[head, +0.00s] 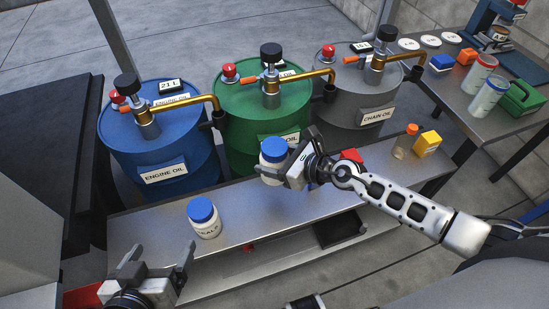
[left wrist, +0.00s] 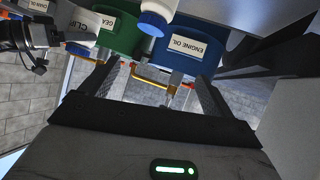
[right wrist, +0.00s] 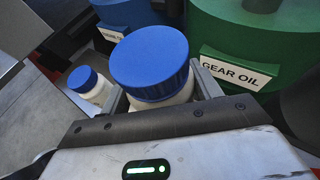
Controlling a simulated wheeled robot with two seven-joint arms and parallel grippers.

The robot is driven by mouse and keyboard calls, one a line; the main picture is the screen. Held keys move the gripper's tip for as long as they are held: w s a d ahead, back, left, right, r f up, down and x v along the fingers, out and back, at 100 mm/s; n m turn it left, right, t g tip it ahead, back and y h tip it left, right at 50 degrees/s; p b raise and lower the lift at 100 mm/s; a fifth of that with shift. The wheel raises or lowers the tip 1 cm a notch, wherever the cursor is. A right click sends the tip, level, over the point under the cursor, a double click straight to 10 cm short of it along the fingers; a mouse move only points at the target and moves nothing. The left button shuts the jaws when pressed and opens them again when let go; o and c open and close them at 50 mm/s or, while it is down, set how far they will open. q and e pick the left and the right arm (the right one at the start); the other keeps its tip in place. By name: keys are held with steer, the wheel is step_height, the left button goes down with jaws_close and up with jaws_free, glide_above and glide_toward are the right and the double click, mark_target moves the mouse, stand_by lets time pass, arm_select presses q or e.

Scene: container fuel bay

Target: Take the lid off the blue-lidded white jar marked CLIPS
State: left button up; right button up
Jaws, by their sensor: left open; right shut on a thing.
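The white jar marked CLIPS has a blue lid (head: 274,147), which is on the jar. My right gripper (head: 284,167) is shut on the jar's white body and holds it upright above the bench, in front of the green drum. The right wrist view shows the lid (right wrist: 150,58) above the fingers. The left wrist view shows part of the label on the white jar (left wrist: 80,24). My left gripper (head: 158,262) is open and empty, low at the left by the bench's front edge, apart from the jar.
A second blue-lidded white jar (head: 205,221), its label partly readable as "EAL", stands on the metal bench (head: 150,235) between the grippers. Blue (head: 160,150), green (head: 240,105) and grey (head: 345,95) drums with brass taps stand behind. An orange-capped bottle (head: 405,142) and yellow box (head: 427,144) are at right.

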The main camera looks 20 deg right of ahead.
steer(key=o, duration=0.5)
steer(key=c, duration=0.8)
steer(key=shift+o, duration=0.2)
steer(key=shift+r, duration=0.1)
steer(key=shift+n+g+y, duration=0.3)
steer(key=shift+n+y, duration=0.2)
steer(key=r, duration=0.3)
steer(key=d+r+p, duration=0.1)
steer(key=r, duration=0.3)
steer(key=s+r+p, duration=0.1)
steer(key=r, duration=0.3)
steer(key=shift+s+d+r, duration=0.1)
steer(key=shift+d+r, duration=0.05)
steer(key=shift+d, duration=0.05)
arm_select(q)
steer(key=r+p, duration=0.2)
steer(key=p, duration=0.1)
steer(key=shift+a+g, duration=0.25)
steer(key=shift+g, duration=0.05)
arm_select(e)
steer(key=s+d+r+n+g, duration=0.1)
steer(key=s+d+r, duration=0.1)
steer(key=r, duration=0.5)
steer(key=s+d+r+n+y, duration=0.1)
steer(key=s+r, duration=0.4)
steer(key=r, duration=0.2)
steer(key=shift+s+d+r+g+y, duration=0.2)
steer(key=shift+d+r+g+y, duration=0.1)
steer(key=shift+d+r+g, duration=0.1)
